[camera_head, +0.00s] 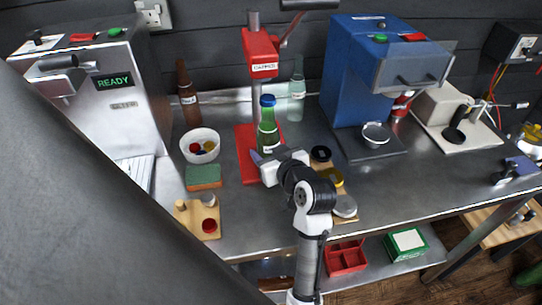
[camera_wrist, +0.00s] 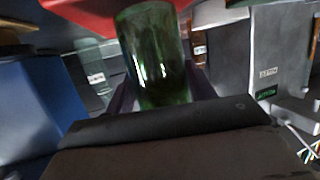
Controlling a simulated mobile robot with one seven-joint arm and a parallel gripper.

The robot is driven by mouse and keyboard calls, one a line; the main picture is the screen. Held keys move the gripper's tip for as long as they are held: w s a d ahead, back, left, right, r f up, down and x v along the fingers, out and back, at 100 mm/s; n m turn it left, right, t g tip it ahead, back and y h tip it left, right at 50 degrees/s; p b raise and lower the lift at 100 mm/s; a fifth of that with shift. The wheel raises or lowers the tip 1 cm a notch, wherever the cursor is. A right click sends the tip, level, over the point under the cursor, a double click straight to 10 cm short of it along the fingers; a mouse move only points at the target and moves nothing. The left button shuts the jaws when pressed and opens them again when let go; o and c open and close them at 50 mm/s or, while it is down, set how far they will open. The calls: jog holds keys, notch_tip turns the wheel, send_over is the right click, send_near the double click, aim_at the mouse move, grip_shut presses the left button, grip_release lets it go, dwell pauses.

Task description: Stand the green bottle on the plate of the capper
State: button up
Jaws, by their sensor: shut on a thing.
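The green bottle (camera_head: 268,128), with a blue cap and a pale label, is upright in front of the capper's column in the head view. It also shows large in the wrist view (camera_wrist: 154,50). My gripper (camera_head: 264,157) is shut on the lower part of the bottle. The red capper (camera_head: 260,55) stands at the back middle, with its lever at the upper right. Its red base plate (camera_head: 243,160) lies under and behind the bottle. The bottle's foot is hidden by my gripper, so I cannot tell whether it touches the plate.
A brown bottle (camera_head: 187,95) and a clear bottle (camera_head: 297,92) stand behind. A white bowl (camera_head: 200,142), a green sponge (camera_head: 203,177) and a wooden board (camera_head: 198,218) lie to the left. A blue machine (camera_head: 357,75) stands right. Lids on a board (camera_head: 345,217) lie close to my arm.

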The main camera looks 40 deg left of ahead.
jog(key=shift+w+a, duration=0.9)
jog(key=shift+a, duration=0.2)
jog(key=shift+w+a, duration=0.9)
jog(key=shift+a, duration=0.15)
jog(key=shift+f+b, duration=0.3)
jog(key=shift+f, duration=0.15)
dwell(0.4)
jog(key=o, duration=1)
jog(key=shift+o, duration=0.2)
jog(key=shift+f, duration=0.15)
jog(key=b+v, duration=0.3)
jog(key=v, duration=1.1)
jog(key=shift+b, duration=0.4)
